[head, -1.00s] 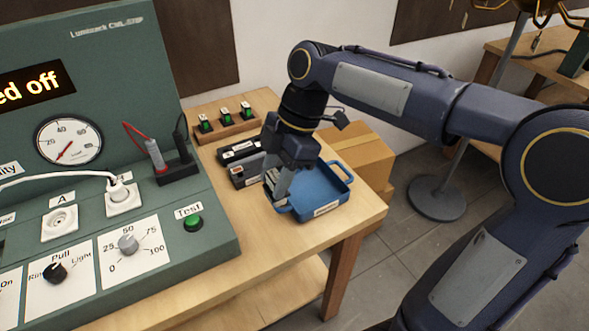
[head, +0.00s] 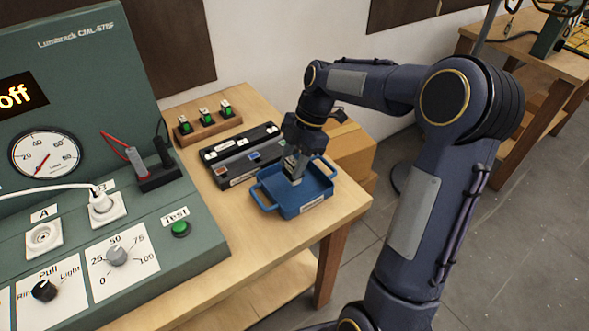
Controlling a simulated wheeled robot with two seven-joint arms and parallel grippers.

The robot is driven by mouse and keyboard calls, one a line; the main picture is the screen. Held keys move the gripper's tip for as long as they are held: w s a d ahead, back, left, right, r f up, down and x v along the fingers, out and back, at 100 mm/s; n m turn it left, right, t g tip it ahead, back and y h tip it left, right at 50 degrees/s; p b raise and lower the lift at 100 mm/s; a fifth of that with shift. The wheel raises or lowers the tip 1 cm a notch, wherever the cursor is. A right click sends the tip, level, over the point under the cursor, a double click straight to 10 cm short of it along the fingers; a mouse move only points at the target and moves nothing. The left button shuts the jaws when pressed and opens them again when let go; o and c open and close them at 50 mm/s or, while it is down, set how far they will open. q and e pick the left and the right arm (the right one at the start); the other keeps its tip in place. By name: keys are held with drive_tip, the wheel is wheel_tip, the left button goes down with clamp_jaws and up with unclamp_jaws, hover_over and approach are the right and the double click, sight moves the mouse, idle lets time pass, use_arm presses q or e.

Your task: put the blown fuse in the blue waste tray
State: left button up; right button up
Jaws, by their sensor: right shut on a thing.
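The blue waste tray (head: 312,205) sits on the wooden table near its right end, with a handle at each side and a white label on its front. My right gripper (head: 296,178) points down over the inside of the tray. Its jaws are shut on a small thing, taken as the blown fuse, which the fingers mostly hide. I cannot tell whether it touches the tray floor. My left gripper is not in view.
The green test panel (head: 100,140) fills the left. A cardboard box (head: 352,150) stands beyond the table.

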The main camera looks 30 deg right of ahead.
drive_tip(key=shift+w+d+f, duration=0.1)
drive_tip(key=shift+d+f, duration=0.25)
drive_tip(key=shift+f, duration=1.6)
drive_tip(key=shift+f, duration=0.2)
drive_tip(key=o, duration=1)
drive_tip(key=shift+r, duration=0.1)
